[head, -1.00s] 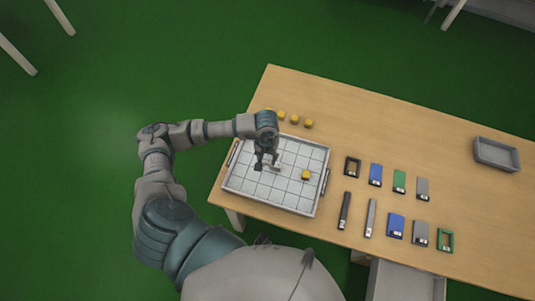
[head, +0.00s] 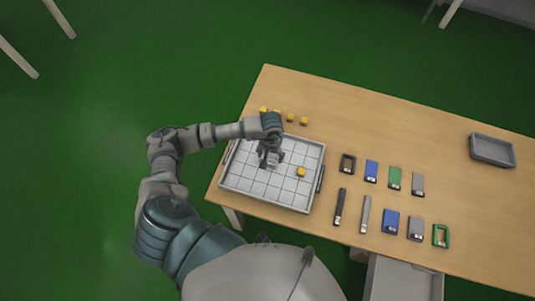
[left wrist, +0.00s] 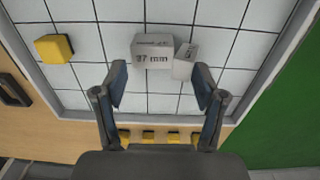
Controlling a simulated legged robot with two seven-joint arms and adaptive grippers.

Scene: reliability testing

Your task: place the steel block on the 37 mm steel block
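The 37 mm steel block (left wrist: 153,55) is a light grey block on the gridded white tray (left wrist: 92,80), its label facing the left wrist camera. A smaller grey steel block (left wrist: 185,62) sits right beside it, turned at an angle; I cannot tell whether they touch. My left gripper (left wrist: 161,82) is open and empty in the left wrist view, with both blocks beyond its fingertips. In the head view the left gripper (head: 269,159) is over the tray and largely hides the blocks. My right gripper is not in view.
A yellow cube (head: 301,172) is on the tray, and several more stand on the table behind it. Flat blue, green, grey and dark pieces lie right of the tray. A grey bin (head: 492,151) is at the far right. The table's middle back is clear.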

